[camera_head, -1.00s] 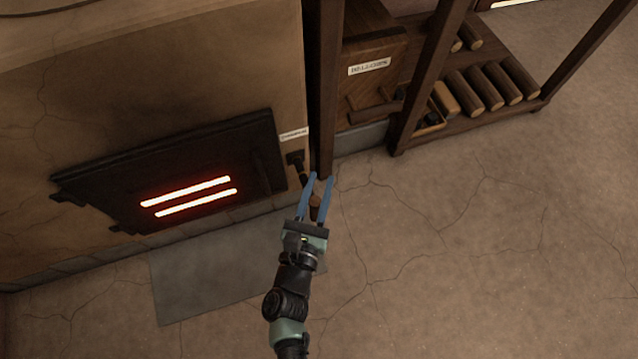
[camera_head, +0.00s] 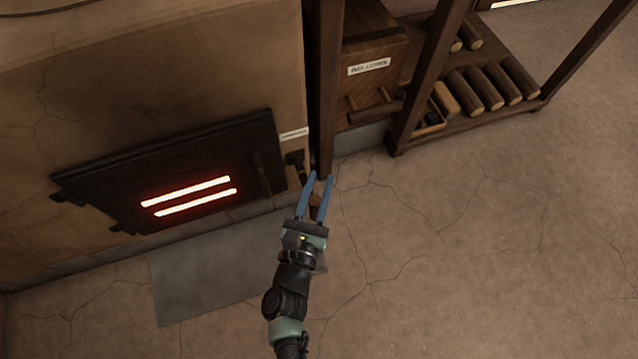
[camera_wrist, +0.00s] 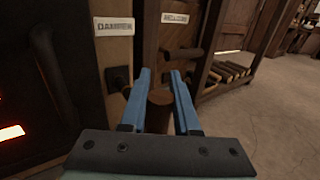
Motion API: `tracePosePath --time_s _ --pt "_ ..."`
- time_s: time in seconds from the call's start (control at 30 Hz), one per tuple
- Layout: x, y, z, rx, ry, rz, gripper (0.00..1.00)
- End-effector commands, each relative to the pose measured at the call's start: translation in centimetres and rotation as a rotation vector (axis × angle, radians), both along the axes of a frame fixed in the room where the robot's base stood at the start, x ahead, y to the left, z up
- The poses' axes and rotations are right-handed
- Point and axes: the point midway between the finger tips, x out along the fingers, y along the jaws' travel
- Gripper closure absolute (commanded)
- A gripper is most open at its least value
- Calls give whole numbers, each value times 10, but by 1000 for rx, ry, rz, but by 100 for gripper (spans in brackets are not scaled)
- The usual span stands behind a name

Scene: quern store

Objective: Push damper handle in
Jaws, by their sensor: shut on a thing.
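The damper handle is a round wooden grip (camera_wrist: 161,98) on a dark rod from a black wall fitting (camera_wrist: 119,78). The fitting also shows in the head view (camera_head: 294,158), right of the oven door, below a white label reading DAMPER (camera_wrist: 113,27). My gripper (camera_wrist: 159,72) has its two blue fingers on either side of the grip, shut on it. In the head view my gripper (camera_head: 320,175) is at the oven's right corner and partly hides the handle. How far the rod stands out is hard to tell.
The black oven door (camera_head: 115,185) with glowing slots is close on the left. A wooden post (camera_head: 325,90) stands just behind the handle. A labelled bellows box (camera_head: 370,85) and a rack with several logs (camera_head: 485,90) are to the right. Open floor (camera_head: 480,250) lies in front.

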Motion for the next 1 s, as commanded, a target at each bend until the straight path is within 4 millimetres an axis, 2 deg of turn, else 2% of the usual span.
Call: tracePosePath --time_s 0.1,0.23,0.57,0.6,0.77,1.0 --pt "19 7 -1 2 -3 4 100" --pt "34 11 -1 3 -1 5 100" --pt "38 13 -1 0 2 5 100" --pt "38 13 -1 0 2 5 69" --pt "38 13 0 0 2 4 40" --pt "38 13 0 0 1 4 40"
